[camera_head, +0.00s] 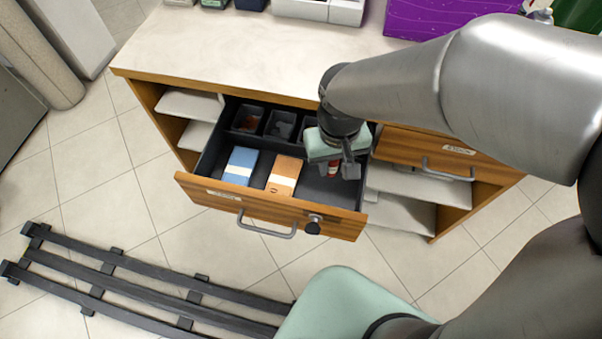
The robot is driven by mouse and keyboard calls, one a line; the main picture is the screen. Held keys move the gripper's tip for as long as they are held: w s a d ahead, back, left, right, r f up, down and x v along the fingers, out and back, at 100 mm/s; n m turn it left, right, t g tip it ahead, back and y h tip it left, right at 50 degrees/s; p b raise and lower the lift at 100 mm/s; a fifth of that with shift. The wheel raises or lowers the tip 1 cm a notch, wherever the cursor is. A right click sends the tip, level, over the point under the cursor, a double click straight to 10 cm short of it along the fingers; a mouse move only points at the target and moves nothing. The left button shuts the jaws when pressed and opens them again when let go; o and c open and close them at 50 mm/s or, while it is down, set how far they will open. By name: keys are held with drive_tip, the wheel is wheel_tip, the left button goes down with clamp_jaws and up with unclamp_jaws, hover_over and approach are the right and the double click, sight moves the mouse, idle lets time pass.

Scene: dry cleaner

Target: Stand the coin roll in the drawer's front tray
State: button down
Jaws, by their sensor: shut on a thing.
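My gripper points down over the right part of the open drawer (268,207) and is shut on the roll. The roll looks upright, partly hidden by the fingers. I cannot tell whether its lower end touches the drawer floor. The front section of the drawer holds a blue and white bundle (240,165) and an orange and white bundle (285,175), both left of my gripper.
Dark cups (247,119) line the drawer's back; my gripper hides some. A shut drawer (425,150) is at the right, above open shelves (405,211). The countertop (230,45) lies behind. A dark slatted rack (130,284) lies on the floor.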

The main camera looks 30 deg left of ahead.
sight(327, 193)
wheel_tip(327, 193, down, 10)
drive_tip(key=shift+r+b, duration=0.1)
drive_tip(key=shift+b, duration=1)
drive_tip(key=shift+f, duration=0.2)
drive_tip(key=c, duration=1.2)
unclamp_jaws()
drive_tip(key=shift+r, duration=0.15)
wheel_tip(327, 193, up, 12)
drive_tip(key=p, duration=0.2)
drive_tip(key=shift+r+p, duration=0.1)
drive_tip(key=shift+p, duration=0.2)
